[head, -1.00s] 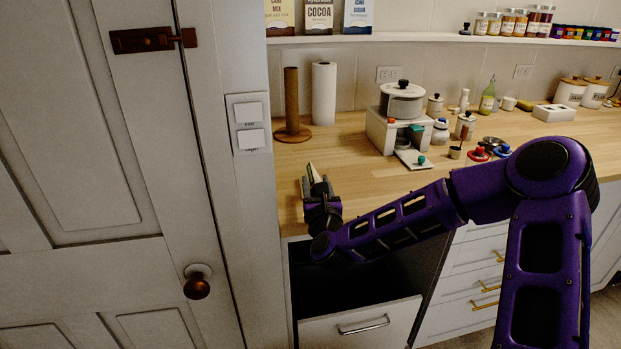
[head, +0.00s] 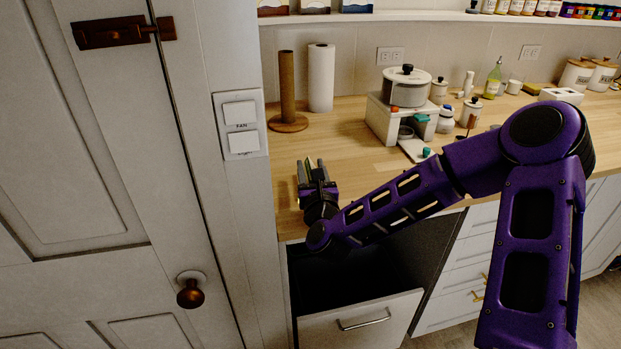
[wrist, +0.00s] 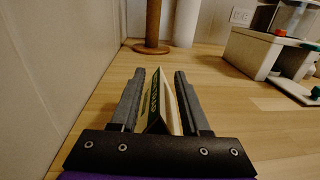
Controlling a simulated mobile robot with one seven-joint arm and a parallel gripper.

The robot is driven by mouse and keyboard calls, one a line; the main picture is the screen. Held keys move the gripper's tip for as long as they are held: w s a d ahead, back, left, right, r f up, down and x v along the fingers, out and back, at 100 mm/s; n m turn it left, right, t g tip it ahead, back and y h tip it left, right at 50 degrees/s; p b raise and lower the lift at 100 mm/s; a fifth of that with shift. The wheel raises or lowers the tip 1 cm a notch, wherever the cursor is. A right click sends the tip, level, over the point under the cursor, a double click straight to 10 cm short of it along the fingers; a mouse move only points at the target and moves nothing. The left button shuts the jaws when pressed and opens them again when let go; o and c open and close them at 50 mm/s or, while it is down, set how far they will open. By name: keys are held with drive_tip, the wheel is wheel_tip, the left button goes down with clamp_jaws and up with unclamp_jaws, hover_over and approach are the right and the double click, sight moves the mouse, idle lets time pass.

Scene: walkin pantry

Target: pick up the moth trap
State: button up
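The moth trap is a cream, tent-shaped card piece with dark green printing. In the wrist view the moth trap (wrist: 162,104) stands on the wooden counter between my two grey fingers. My gripper (wrist: 158,85) is open, with one finger on each side of the trap; a small gap shows beside it, and contact is not clear. In the head view my gripper (head: 312,169) is low over the counter's left front part, and the trap is mostly hidden between the fingers.
A brown paper roll holder (head: 287,95) and a white paper towel roll (head: 321,78) stand behind. A white stand (head: 380,120) with a pot (head: 406,90) is to the right. An open drawer (head: 361,320) is below my arm. The wall is close on the left.

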clamp_jaws()
